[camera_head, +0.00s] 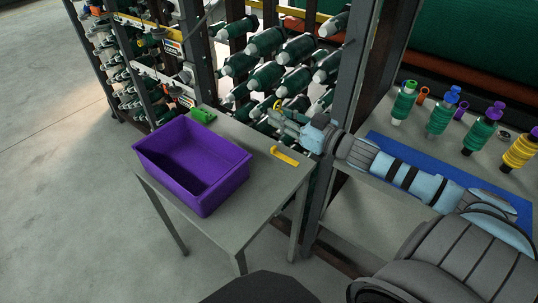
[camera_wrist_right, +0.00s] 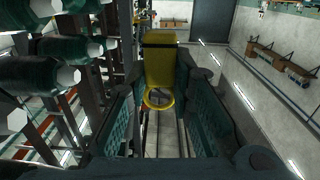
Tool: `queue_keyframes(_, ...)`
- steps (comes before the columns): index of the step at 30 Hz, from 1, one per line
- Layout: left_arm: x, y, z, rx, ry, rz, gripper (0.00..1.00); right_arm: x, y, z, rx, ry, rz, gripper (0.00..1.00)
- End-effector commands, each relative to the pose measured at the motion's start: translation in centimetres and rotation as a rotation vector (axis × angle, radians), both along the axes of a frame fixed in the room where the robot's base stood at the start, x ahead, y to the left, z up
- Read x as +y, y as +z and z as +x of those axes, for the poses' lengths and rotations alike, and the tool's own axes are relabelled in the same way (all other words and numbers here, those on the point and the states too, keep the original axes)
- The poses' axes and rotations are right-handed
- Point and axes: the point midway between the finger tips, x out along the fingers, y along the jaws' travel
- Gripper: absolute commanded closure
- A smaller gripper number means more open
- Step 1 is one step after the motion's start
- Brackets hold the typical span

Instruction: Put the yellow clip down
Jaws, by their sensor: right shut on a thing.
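My right gripper (camera_head: 284,115) reaches in from the right and is shut on the yellow clip (camera_head: 277,104). In the right wrist view the yellow clip (camera_wrist_right: 160,62) stands between the two fingers (camera_wrist_right: 160,100), with a broad block at the far end and a ring at the near end. In the head view the gripper and clip appear in front of the spool rack, past the back right of the small grey table (camera_head: 250,195); the clip is small and partly hidden by the fingers. My left gripper is not in view.
A purple bin (camera_head: 225,195), looking empty, takes the left of the table. A green object (camera_head: 203,115) lies behind it, and a yellow angled piece (camera_head: 285,156) lies to its right. The table's front right is bare. A rack of green spools (camera_head: 265,78) and a dark post (camera_head: 352,90) stand close to my arm.

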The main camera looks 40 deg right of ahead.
Motion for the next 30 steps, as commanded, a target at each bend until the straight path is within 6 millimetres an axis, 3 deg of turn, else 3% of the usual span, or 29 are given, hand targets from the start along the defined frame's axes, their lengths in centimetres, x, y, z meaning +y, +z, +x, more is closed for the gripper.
queue_keyframes(1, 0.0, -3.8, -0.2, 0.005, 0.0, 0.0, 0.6, 0.0, -3.9, 0.0, 0.0, -0.001, 0.0, 0.98)
queue_keyframes(6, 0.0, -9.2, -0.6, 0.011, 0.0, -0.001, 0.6, 0.0, -9.6, 0.0, 0.0, 0.0, -0.001, 0.98)
queue_keyframes(11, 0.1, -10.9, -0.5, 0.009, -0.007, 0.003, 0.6, 0.0, -11.7, 0.0, 0.0, 0.001, 0.0, 0.98)
queue_keyframes(15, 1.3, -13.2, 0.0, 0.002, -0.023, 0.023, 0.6, 0.0, -14.6, 0.0, 0.0, 0.001, 0.0, 0.98)
queue_keyframes(20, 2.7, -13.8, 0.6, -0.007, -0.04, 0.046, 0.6, 0.0, -15.7, 0.0, 0.0, 0.002, 0.0, 0.98)
queue_keyframes(30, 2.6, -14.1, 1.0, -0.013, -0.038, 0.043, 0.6, 0.1, -15.9, 0.0, 0.001, 0.002, 0.0, 0.98)
